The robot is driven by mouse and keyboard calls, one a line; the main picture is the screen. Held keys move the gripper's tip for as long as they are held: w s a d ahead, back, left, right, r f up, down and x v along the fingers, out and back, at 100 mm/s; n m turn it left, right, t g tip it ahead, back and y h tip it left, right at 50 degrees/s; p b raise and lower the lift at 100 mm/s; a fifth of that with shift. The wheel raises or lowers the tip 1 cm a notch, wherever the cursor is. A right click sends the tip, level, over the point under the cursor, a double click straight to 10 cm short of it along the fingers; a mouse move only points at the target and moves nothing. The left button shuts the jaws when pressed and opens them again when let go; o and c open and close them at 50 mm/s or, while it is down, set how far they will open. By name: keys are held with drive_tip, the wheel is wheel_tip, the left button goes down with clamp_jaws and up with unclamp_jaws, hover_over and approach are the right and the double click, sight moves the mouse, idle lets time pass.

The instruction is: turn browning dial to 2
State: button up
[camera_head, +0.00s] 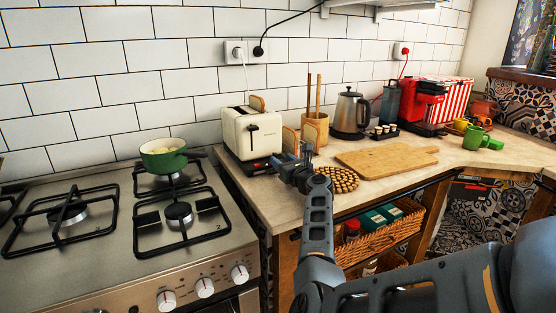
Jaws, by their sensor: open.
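The cream toaster (248,131) stands on the wooden counter against the tiled wall, right of the stove. Its front has a dark slot with a black lever (253,128) and a dark base. The browning dial cannot be made out at this size; it may be hidden or too small. A slice of bread (257,103) shows at the top of the toaster. My gripper (291,155) is open, just right of the toaster's lower front. Its fingers point towards the toaster, and nothing shows between them. I cannot tell whether they touch it.
Bread slices (290,139) and a wooden utensil pot (315,128) stand behind my gripper. A round woven trivet (340,179) and a cutting board (386,159) lie to the right. A kettle (350,113) stands behind the board. A green pot (164,156) sits on the stove.

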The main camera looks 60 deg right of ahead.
sight(277, 155)
drive_tip(key=shift+x, duration=1.8)
drive_tip(key=shift+c, duration=0.3)
clamp_jaws()
